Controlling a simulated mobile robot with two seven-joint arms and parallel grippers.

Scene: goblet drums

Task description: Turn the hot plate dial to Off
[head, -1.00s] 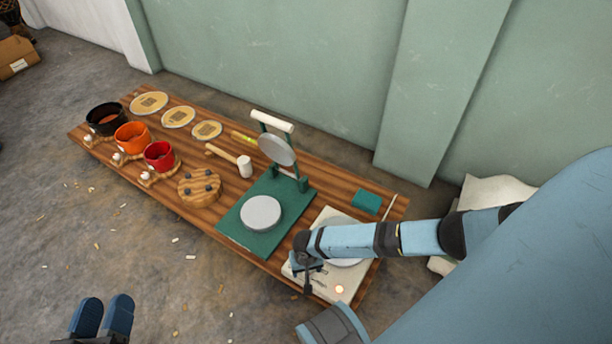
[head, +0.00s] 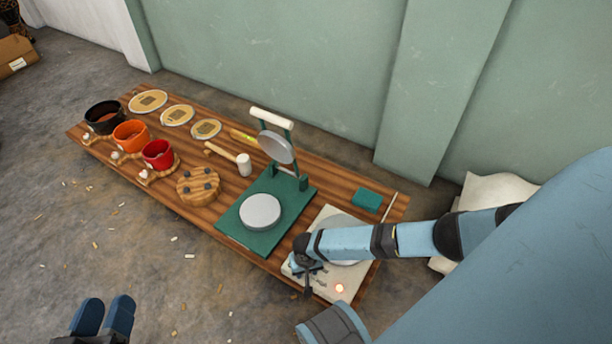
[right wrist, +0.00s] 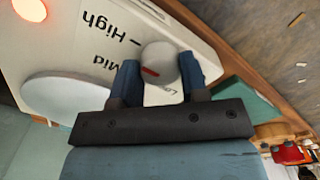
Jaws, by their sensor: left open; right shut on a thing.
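The hot plate (head: 350,273) is a cream slab with a pale round disc, at the near right end of the wooden table. Its dial (right wrist: 158,62) is a grey knob with a red mark, in the right wrist view. My right gripper (right wrist: 160,72) is shut on the dial, one finger on each side. The printed words High and Mid show upside down, with Low partly covered. The red mark points between Mid and Low. No Off label is visible. The indicator light (right wrist: 30,9) glows red-orange. My left gripper (head: 103,316) is open and empty above the floor.
A green press (head: 262,238) with a raised round plate stands beside the hot plate. A teal block (head: 367,200) lies behind it. A mallet (head: 243,164), a round wooden board (head: 198,187) and several drum parts lie further left. Open floor lies in front.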

